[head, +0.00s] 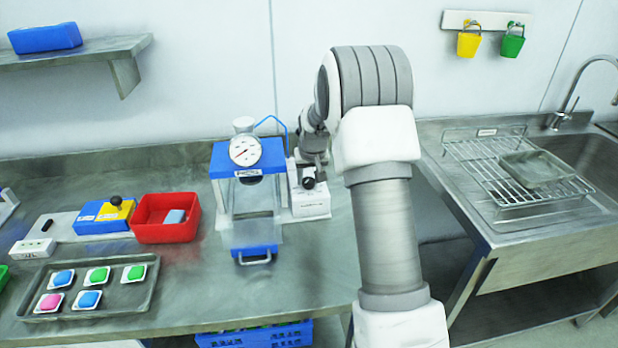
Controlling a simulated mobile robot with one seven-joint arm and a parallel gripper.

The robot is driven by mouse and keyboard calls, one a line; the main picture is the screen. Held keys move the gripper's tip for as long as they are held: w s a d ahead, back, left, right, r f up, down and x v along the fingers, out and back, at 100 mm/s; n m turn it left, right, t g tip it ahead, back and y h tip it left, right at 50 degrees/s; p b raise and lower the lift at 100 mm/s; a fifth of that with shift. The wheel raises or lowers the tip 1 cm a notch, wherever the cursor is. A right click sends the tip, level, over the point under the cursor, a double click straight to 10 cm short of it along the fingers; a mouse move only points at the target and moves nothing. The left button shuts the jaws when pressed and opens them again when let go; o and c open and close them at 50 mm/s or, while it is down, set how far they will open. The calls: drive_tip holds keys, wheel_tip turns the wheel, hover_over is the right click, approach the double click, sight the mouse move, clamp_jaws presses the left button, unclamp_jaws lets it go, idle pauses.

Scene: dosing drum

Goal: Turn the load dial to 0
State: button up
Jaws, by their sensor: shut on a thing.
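A dosing machine (224,158) with a blue top and clear sides stands on the steel bench. A round white gauge (245,150) with a red needle sits on its top. A white box (312,206) stands at the machine's right side. A small black dial (308,183) shows at the top of this box, and I take it for the load dial. My gripper (310,172) reaches down onto the dial and is shut on it. The fingers partly hide the dial, and its setting is too small to read.
A red bin (166,230) with a light blue block and a blue-yellow unit (104,216) with a black knob stand left of the machine. A tray (140,296) of coloured pods lies at front left. A sink with a wire rack (480,150) is at right.

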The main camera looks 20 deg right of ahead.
clamp_jaws()
